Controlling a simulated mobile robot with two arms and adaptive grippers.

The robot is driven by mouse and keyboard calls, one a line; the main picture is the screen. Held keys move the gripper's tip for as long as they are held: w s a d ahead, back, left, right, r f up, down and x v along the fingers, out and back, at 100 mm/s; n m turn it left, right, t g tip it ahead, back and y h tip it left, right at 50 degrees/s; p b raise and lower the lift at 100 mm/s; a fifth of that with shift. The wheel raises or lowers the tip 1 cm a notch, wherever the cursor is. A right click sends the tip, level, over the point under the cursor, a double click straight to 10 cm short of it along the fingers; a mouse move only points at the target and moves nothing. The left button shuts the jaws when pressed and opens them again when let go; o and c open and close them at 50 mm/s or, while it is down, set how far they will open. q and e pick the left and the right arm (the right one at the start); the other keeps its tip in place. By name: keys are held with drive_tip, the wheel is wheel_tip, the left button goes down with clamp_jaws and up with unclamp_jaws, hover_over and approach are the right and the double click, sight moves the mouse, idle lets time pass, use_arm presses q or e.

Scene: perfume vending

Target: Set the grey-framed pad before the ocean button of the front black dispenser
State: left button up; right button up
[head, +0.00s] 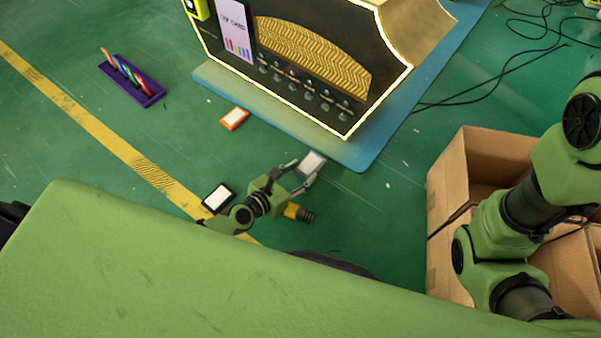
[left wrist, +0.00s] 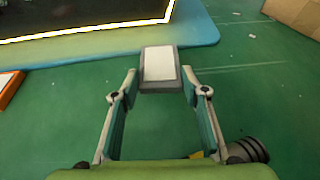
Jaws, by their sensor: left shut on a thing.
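The grey-framed pad (head: 312,162) has a pale face. My left gripper (head: 302,176) is shut on it, and the pad is over the floor by the mat's front right corner. In the left wrist view the pad (left wrist: 159,64) sits between the two fingertips (left wrist: 160,84), pointing toward the mat and the dispenser. The black dispenser (head: 228,68) has a gold patterned panel, a glowing edge and two rows of small round buttons (head: 308,95). The button labels are too small to read, so I cannot tell which is ocean. My right gripper is out of view.
The dispenser stands on a blue-green mat (head: 362,159). An orange-framed pad (head: 234,119) and a black-framed pad (head: 217,197) lie on the floor. A purple tray (head: 153,100) with coloured sticks is at left. Cardboard boxes (head: 447,187) stand at right, and black cables (head: 505,68) lie behind.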

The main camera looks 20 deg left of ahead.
use_arm(q)
drive_tip(key=shift+f+b, duration=0.5)
drive_tip(key=shift+f, duration=0.05)
drive_tip(key=o, duration=1)
drive_tip(key=shift+r, duration=0.1)
